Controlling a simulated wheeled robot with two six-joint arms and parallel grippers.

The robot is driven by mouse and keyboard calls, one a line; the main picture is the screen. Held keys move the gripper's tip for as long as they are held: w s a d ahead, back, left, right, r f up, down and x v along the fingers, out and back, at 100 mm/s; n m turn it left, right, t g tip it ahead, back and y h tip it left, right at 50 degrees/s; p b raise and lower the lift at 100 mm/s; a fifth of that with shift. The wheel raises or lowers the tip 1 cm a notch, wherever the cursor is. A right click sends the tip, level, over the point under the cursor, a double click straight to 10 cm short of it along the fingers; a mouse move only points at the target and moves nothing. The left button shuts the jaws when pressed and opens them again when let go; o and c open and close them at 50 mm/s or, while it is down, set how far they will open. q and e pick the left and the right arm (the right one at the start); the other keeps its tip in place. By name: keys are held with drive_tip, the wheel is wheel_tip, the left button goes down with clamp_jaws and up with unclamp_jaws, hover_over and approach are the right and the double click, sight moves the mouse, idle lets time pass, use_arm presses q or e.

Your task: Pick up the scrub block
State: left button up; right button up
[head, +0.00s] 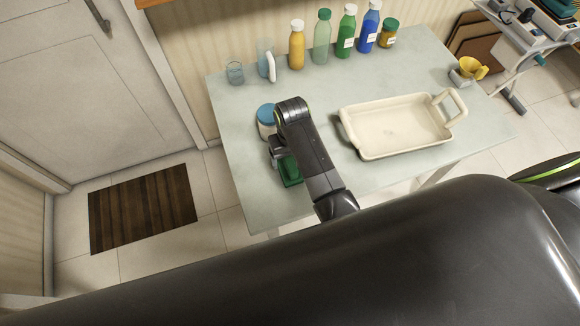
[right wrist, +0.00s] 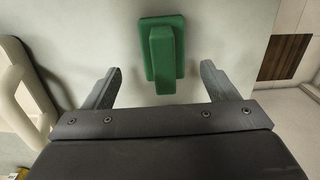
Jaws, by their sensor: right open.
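The scrub block (head: 290,171) is a green block with a raised handle, lying on the table near its front left edge. The right wrist view shows the scrub block (right wrist: 163,45) upright in the picture, just beyond the fingertips and between their lines. My right gripper (right wrist: 160,72) is open and empty, with one finger to each side of the block and apart from it. In the head view my right gripper (head: 277,152) is beside the block, and my arm partly hides both. My left gripper is not in view.
A jar with a blue lid (head: 266,114) stands close behind my right gripper. A cream tray (head: 345,108) lies to the right. Several bottles (head: 322,38) and glasses line the back of the table (head: 240,200).

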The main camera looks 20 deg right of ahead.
drive_tip(key=shift+a+f+p, duration=0.2)
drive_tip(key=shift+f+p, duration=0.3)
drive_tip(key=shift+f, duration=2.7)
drive_tip(key=c, duration=1.2)
drive_tip(key=shift+r, duration=0.15)
